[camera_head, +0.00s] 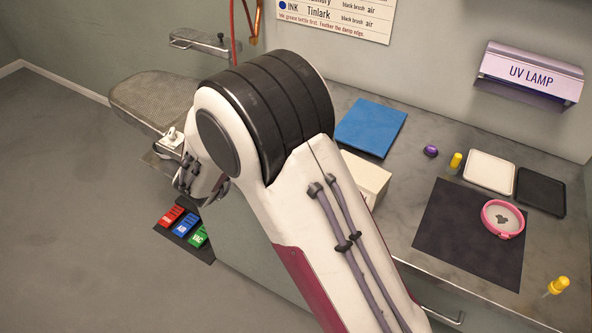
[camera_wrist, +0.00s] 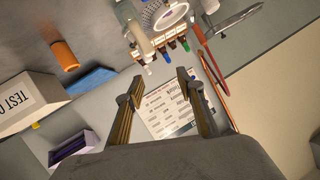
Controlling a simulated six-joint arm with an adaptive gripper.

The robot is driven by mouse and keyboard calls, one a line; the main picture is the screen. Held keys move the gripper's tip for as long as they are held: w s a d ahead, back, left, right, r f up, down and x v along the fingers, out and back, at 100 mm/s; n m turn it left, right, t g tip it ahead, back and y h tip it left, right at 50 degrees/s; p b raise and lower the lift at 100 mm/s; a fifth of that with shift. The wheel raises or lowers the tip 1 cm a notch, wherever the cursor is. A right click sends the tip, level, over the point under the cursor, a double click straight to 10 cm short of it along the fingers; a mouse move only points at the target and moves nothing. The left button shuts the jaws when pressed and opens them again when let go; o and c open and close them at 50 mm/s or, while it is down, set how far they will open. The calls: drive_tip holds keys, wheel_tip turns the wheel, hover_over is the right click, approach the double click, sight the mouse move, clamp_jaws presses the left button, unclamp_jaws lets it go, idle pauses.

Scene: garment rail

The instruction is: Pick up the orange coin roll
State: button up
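The orange coin roll (camera_wrist: 64,55) shows in the wrist view as a short orange cylinder at the upper left. It is near the blue mat (camera_wrist: 90,80) and the white box with black lettering (camera_wrist: 18,103). I do not see the roll in the head view, where my arm covers much of the middle. My gripper (camera_wrist: 160,74) is open in the wrist view, with nothing between its two fingers. The roll is to the left of the fingers and apart from them.
In the head view, the blue mat (camera_head: 370,127) and the white box (camera_head: 368,180) are beside my arm. A dark mat (camera_head: 445,250) bears a pink ring (camera_head: 488,226). A UV lamp (camera_head: 528,75) is on the wall. A rack with coloured markers (camera_wrist: 160,47) shows in the wrist view.

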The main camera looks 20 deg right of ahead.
drive_tip(key=s+f+h, duration=0.1)
drive_tip(key=f, duration=0.1)
drive_tip(key=s+d+f+m+h, duration=0.1)
drive_tip(key=f, duration=0.1)
drive_tip(key=s+f+g+h, duration=0.1)
drive_tip(key=f+h, duration=0.1)
drive_tip(key=shift+s+d+f, duration=0.25)
drive_tip(key=shift+s+d, duration=0.05)
drive_tip(key=s+f+h, duration=0.1)
drive_tip(key=s, duration=0.1)
drive_tip(key=s+f+g+h, duration=0.1)
drive_tip(key=s+d+f+m+h, duration=0.1)
drive_tip(key=s+h, duration=0.1)
drive_tip(key=shift+s+f+g, duration=0.3)
drive_tip(key=shift+f, duration=0.05)
drive_tip(key=shift+s+f+h, duration=0.2)
drive_tip(key=shift+s+h, duration=0.1)
drive_tip(key=shift+s, duration=0.2)
drive_tip(key=shift+d, duration=0.15)
drive_tip(key=shift+x, duration=1.25)
drive_tip(key=shift+x, duration=2.55)
drive_tip(key=shift+r, duration=0.1)
